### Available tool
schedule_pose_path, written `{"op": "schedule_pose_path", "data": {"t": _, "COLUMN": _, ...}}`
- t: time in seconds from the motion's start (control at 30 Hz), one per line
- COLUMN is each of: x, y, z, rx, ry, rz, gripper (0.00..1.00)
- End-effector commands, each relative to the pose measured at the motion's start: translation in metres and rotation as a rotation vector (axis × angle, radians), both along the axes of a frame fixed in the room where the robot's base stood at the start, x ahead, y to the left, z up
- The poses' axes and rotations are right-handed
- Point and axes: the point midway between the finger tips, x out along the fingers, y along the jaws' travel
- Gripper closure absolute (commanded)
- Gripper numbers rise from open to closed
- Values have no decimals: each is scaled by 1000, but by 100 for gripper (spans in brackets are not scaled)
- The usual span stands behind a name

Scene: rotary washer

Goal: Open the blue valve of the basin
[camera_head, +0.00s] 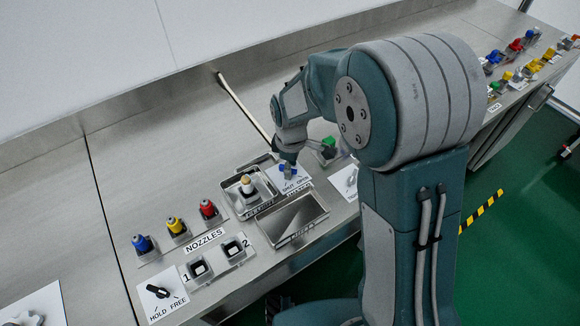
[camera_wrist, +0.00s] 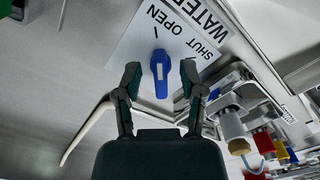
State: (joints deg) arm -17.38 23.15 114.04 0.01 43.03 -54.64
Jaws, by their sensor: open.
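The blue valve (camera_wrist: 159,72) is a small blue handle with a pale stripe on a white plate (camera_wrist: 128,52) marked WATER, OPEN and SHUT in the wrist view. In the wrist view my gripper (camera_wrist: 160,78) is open, with one finger on each side of the handle and visible gaps between. In the head view the valve (camera_head: 288,170) sits just under my gripper (camera_head: 288,158), partly covered by it. The basin (camera_head: 293,219) is a rectangular metal recess in the counter, in front of the valve plate.
A tray holding a white-and-tan nozzle part (camera_head: 247,186) stands left of the basin. Blue (camera_head: 143,243), yellow (camera_head: 176,226) and red (camera_head: 208,209) nozzles stand farther left. A green part (camera_head: 328,146) is close right of my gripper.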

Motion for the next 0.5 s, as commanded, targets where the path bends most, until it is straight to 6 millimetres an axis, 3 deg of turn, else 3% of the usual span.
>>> {"op": "schedule_pose_path", "data": {"t": 0.5, "x": 2, "y": 2, "z": 97, "rx": -1, "ry": -2, "rz": 0, "gripper": 49}}
